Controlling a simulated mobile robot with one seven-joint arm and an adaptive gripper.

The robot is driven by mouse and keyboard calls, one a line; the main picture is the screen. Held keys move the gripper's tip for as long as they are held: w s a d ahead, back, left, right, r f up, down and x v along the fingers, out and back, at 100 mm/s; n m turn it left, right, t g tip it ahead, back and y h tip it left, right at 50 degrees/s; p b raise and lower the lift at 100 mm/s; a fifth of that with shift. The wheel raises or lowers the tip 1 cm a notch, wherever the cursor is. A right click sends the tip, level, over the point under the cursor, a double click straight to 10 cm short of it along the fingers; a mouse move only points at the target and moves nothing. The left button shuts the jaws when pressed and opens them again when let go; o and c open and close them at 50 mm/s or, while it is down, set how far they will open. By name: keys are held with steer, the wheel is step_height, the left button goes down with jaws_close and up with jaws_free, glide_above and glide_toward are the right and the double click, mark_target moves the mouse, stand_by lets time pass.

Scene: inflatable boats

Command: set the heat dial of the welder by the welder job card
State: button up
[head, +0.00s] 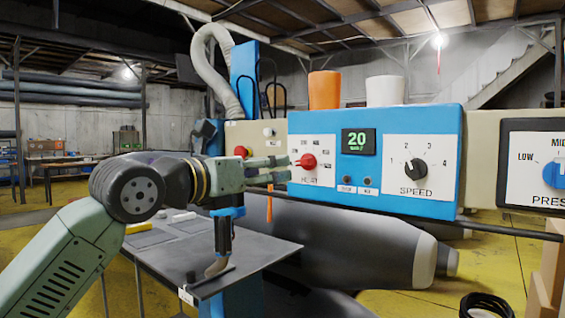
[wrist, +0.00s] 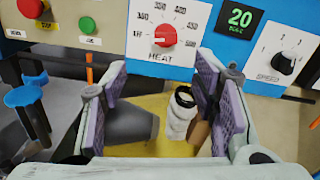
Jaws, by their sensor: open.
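The red heat dial (head: 307,161) sits on a white scale plate marked HEAT on the welder's blue panel (head: 278,202). In the wrist view the dial (wrist: 165,35) is ahead of the fingers, near the top. Its white mark seems to point left; the exact setting is too small to read. My gripper (head: 284,168) is open just left of the dial in the head view. In the wrist view its purple-padded fingers (wrist: 162,78) are apart, with nothing between them, below the dial. I cannot make out the welder job card in either view.
A green display (head: 358,141) reads 20. The black speed dial (head: 415,168) is to its right, and a blue pressure dial (head: 558,175) is at the right edge. A red button (wrist: 31,8) and a green button (wrist: 88,25) are left of the heat plate. A grey table (head: 245,252) lies below.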

mark_target(301, 165)
steer(key=p+x, duration=0.1)
steer(key=x, duration=0.3)
steer(key=p+x, duration=0.2)
steer(key=x, duration=0.3)
steer(key=shift+d+r, duration=0.2)
steer(key=shift+d, duration=0.15)
steer(key=shift+w+d+f, duration=0.1)
steer(key=shift+w+d, duration=0.1)
steer(key=shift+w, duration=0.15)
steer(key=c, duration=1.2)
steer(key=shift+o, duration=0.2)
